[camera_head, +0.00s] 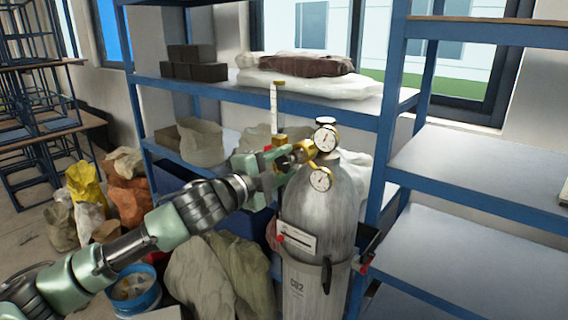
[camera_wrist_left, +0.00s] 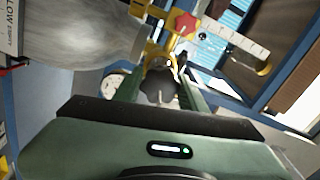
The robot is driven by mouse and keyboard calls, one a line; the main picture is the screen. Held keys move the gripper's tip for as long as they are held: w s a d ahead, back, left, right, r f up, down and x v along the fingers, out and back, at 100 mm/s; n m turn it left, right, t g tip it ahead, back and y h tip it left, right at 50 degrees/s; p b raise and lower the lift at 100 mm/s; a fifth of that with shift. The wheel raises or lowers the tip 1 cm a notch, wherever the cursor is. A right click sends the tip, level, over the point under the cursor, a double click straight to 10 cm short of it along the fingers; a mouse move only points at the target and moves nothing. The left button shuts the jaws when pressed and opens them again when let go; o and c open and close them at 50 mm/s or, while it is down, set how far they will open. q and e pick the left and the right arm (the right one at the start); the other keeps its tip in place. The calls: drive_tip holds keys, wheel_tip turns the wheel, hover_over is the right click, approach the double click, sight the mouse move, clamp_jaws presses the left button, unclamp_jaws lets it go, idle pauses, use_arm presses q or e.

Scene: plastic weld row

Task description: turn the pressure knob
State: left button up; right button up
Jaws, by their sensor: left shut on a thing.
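A grey gas cylinder (camera_head: 320,210) stands upright with a brass regulator (camera_head: 304,151) and two round white gauges, an upper one (camera_head: 325,138) and a lower one (camera_head: 321,179). My left gripper (camera_head: 284,160) reaches the regulator from the left, level with the gauges. In the left wrist view the dark pressure knob (camera_wrist_left: 158,86) sits between the green fingers, and my left gripper is shut on it. In the head view the knob is mostly hidden by the fingers. My right gripper is not in view.
A small red knob (camera_wrist_left: 183,24) and a clear scaled flow tube (camera_wrist_left: 232,38) are close to the fingers. Blue shelving (camera_head: 390,130) with bags and dark blocks (camera_head: 192,66) stands around the cylinder. Sacks and a blue bucket (camera_head: 137,296) are on the floor at left.

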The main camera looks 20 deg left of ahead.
use_arm(q)
drive_tip(key=shift+f, duration=0.25)
drive_tip(key=o, duration=1.4)
drive_tip(key=shift+c, duration=0.2)
drive_tip(key=shift+r, duration=0.1)
drive_tip(key=shift+s, duration=0.15)
drive_tip(key=shift+s+a+b, duration=0.2)
drive_tip(key=shift+s+b, duration=0.05)
drive_tip(key=shift+b, duration=0.1)
drive_tip(key=b+v, duration=0.3)
drive_tip(key=v, duration=0.4)
